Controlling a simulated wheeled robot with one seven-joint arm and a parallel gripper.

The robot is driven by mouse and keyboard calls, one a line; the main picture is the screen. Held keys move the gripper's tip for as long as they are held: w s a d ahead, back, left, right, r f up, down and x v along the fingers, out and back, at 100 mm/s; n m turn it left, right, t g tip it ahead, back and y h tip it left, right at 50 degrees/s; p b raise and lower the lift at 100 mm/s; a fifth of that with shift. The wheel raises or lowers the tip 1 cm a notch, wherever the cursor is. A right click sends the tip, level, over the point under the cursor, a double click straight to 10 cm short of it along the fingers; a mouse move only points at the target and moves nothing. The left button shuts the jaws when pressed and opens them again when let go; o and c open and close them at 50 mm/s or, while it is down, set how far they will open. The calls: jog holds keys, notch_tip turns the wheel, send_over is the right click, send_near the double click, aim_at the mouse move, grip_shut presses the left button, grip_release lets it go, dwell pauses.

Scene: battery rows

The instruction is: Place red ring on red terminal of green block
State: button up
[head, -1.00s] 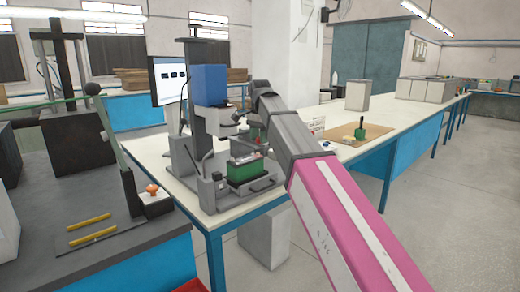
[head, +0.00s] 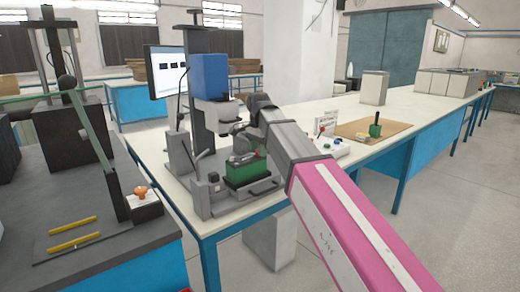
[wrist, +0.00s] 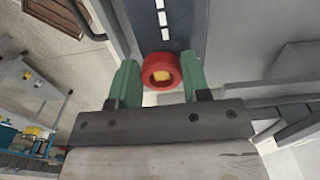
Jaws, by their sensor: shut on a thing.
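The red ring (wrist: 161,58) is in the wrist view, between the green fingertips of my gripper (wrist: 161,72). My gripper is shut on it, one finger on each side. A small yellow patch shows through the ring's hole; I cannot tell what it is. In the head view the green block (head: 250,172) sits on the grey fixture of the bench station, under the blue machine head. My arm reaches in from the lower right and ends close to the block. The block's terminals are too small to tell apart, and the ring is not clear in the head view.
The station's blue head (head: 209,77) and column (head: 200,122) stand close behind and left of the block. A monitor (head: 168,68) is behind. A button box (head: 325,148) and a tan board (head: 375,131) are to the right. The floor at right is clear.

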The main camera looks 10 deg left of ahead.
jog(key=shift+f, duration=0.1)
jog(key=o, duration=0.9)
notch_tip(320, 180, up, 12)
dwell(0.3)
